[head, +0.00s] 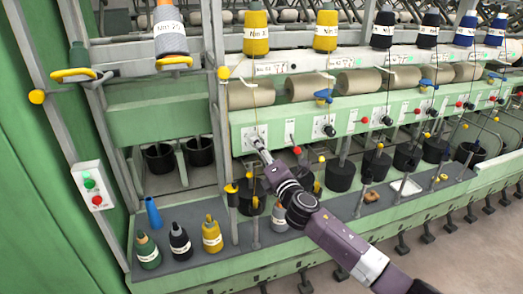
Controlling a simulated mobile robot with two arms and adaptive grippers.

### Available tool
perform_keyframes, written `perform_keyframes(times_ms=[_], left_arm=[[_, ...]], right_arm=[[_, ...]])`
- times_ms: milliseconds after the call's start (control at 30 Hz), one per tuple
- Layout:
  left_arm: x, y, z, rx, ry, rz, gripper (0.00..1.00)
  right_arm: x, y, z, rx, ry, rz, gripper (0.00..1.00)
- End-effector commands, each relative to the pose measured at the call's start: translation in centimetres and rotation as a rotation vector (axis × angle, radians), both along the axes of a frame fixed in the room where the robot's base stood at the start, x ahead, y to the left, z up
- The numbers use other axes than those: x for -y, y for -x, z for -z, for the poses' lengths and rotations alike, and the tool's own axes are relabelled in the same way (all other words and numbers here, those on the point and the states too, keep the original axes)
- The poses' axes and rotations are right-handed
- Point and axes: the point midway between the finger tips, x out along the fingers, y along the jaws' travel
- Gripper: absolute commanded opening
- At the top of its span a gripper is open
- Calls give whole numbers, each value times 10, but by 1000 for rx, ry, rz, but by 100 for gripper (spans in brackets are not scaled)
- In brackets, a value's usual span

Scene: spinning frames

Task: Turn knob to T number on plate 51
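My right gripper (260,144) reaches in from the lower right to the far left plate (250,132) on the green front panel. Its narrow fingers are at or just in front of this plate and cover part of it. I cannot tell whether they touch a knob there, nor whether they are open or shut. The number and any T marks on this plate are too small to read. A similar plate carries a black knob (329,130) farther right. My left gripper is out of view.
A red knob (297,150) sits just right of the gripper. Several spools stand on the grey shelf, including a yellow spool (212,236). Dark cans (341,175) stand below the panel. A start/stop box (93,187) is at left. A thin vertical post (234,210) is close to the gripper.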

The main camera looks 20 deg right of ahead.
Motion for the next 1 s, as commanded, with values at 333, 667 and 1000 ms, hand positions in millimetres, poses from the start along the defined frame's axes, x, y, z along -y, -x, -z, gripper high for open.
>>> perform_keyframes(times_ms=[333,667,1000], left_arm=[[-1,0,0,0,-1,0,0],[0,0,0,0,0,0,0],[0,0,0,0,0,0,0]], right_arm=[[1,4,1,-1,-1,0,40],[5,59,7,-3,-1,-2,40],[9,111,10,-1,0,0,40]])
